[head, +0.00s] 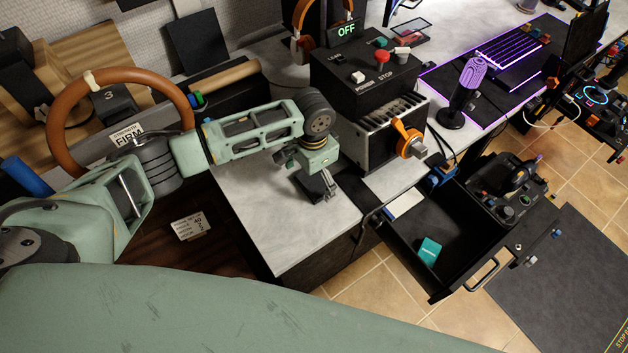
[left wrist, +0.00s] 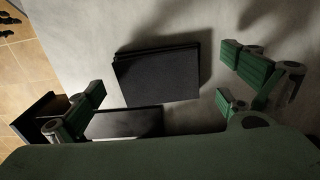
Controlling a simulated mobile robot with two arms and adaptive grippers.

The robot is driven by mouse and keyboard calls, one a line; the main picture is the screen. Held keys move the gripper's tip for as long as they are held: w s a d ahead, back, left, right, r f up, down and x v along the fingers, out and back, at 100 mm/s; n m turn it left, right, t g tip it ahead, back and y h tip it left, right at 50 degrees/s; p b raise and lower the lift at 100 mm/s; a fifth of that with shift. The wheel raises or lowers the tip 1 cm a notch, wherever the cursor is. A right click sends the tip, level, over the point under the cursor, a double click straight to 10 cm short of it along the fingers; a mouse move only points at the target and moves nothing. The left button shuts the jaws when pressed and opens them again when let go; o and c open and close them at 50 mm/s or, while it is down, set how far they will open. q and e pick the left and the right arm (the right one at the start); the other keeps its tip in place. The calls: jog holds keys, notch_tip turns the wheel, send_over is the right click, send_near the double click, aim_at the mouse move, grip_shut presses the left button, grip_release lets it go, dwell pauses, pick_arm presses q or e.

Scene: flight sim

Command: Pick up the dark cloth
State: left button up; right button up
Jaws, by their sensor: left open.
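The dark cloth (left wrist: 157,76) looks like a flat folded square with layered edges, lying on the pale grey tabletop in the left wrist view. My left gripper (left wrist: 165,100) is open, its green fingers apart on either side of the cloth and not touching it in this view. In the head view my left gripper (head: 320,190) points down over the worktop, left of the black control box. A dark patch beside it there is partly hidden by the gripper, and I cannot tell clearly whether it is the cloth. My right gripper is not in view.
The black control box (head: 365,70) with an orange-handled part (head: 407,140) stands close right of the gripper. An open drawer (head: 470,235) holds a teal box (head: 429,251). A brown steering wheel (head: 75,100) is at left. The worktop (head: 285,230) in front is clear.

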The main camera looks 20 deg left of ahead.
pick_arm(q)
jog(key=shift+f, duration=0.3)
jog(key=c, duration=1.1)
